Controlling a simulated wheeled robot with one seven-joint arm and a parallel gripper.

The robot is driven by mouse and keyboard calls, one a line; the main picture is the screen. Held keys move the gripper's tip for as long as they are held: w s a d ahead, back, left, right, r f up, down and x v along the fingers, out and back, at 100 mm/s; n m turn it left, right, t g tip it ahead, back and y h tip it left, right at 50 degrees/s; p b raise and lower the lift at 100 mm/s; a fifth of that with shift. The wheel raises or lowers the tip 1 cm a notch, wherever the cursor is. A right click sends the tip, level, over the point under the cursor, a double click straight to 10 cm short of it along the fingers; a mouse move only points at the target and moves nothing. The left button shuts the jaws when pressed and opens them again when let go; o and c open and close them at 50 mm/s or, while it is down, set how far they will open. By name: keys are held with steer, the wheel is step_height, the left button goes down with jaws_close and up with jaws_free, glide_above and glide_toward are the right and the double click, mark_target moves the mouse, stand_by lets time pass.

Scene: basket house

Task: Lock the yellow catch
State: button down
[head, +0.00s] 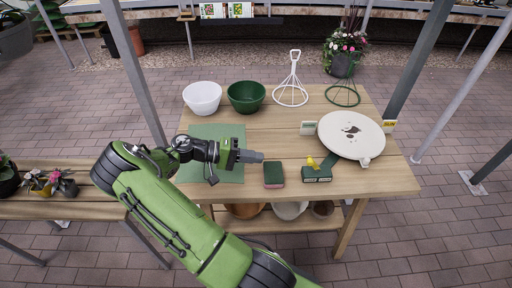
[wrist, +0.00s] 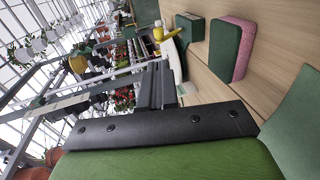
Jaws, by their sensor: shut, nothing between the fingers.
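The yellow catch (head: 311,162) stands up beside a dark green block (head: 317,175) on the wooden table, right of centre in the head view. It also shows in the wrist view as a yellow piece (wrist: 159,33) near the top, next to a dark green block (wrist: 190,27). I cannot tell from these frames how the catch is joined to the block. My gripper (head: 257,156) is shut and empty, pointing right above the table, to the left of the catch and apart from it. Its fingers (wrist: 160,88) show in the wrist view.
A green and pink block (head: 274,175) lies between my gripper and the catch. A round cream disc (head: 351,136) lies at the right. White (head: 202,98) and green (head: 246,97) bowls and wire stands (head: 291,94) are behind. A green mat (head: 231,172) lies under my gripper.

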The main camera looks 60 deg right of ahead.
steer(key=b+x, duration=0.1)
steer(key=x, duration=1.3)
steer(key=shift+d+r, duration=0.2)
